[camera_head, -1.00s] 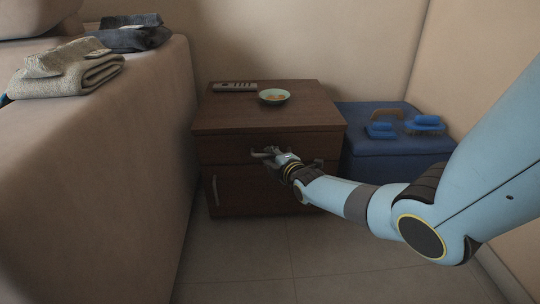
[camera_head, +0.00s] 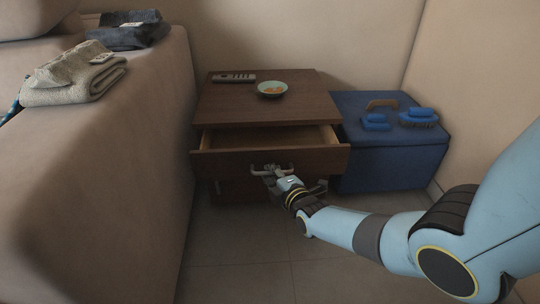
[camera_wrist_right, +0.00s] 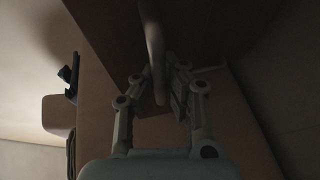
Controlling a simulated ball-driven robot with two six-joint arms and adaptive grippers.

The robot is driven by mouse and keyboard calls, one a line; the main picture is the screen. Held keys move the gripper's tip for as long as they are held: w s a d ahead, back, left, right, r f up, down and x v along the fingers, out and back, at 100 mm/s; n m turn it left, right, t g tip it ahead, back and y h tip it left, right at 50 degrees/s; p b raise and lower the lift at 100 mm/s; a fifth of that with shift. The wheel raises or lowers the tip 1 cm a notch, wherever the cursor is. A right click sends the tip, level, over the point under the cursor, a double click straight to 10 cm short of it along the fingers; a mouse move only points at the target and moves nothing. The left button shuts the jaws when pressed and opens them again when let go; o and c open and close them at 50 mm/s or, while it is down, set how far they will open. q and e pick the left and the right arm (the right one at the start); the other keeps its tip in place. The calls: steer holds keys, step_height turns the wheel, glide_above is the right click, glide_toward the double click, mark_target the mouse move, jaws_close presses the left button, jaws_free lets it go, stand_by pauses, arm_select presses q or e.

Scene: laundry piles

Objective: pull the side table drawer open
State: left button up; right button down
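The dark brown side table (camera_head: 235,105) stands against the back wall. Its top drawer (camera_head: 225,163) is partly open, and its pale, empty-looking inside shows behind the front panel. My right gripper (camera_head: 270,171) is at the drawer handle (camera_head: 258,167). In the right wrist view the handle (camera_wrist_right: 154,38) runs between the two fingers of the right gripper (camera_wrist_right: 157,88), which appear closed around it. The contact itself is dim. My left gripper is not in view.
A bowl (camera_head: 272,89) and a remote (camera_head: 234,77) lie on the tabletop. A blue box (camera_head: 390,165) with brushes (camera_head: 418,117) stands at the right. The sofa (camera_head: 110,160) with folded towels (camera_head: 75,75) bounds the left. The floor in front is clear.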

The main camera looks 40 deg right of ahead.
arm_select(q)
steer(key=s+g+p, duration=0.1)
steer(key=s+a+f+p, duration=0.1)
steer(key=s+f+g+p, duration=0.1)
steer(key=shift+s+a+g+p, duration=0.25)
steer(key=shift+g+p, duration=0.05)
steer(key=shift+p, duration=0.1)
arm_select(e)
steer(key=s+a, duration=0.6)
steer(key=s, duration=0.5)
steer(key=shift+a, duration=0.3)
steer(key=shift+r, duration=0.1)
steer(key=c, duration=1.6)
jaws_free()
steer(key=shift+c, duration=0.2)
steer(key=v, duration=1.2)
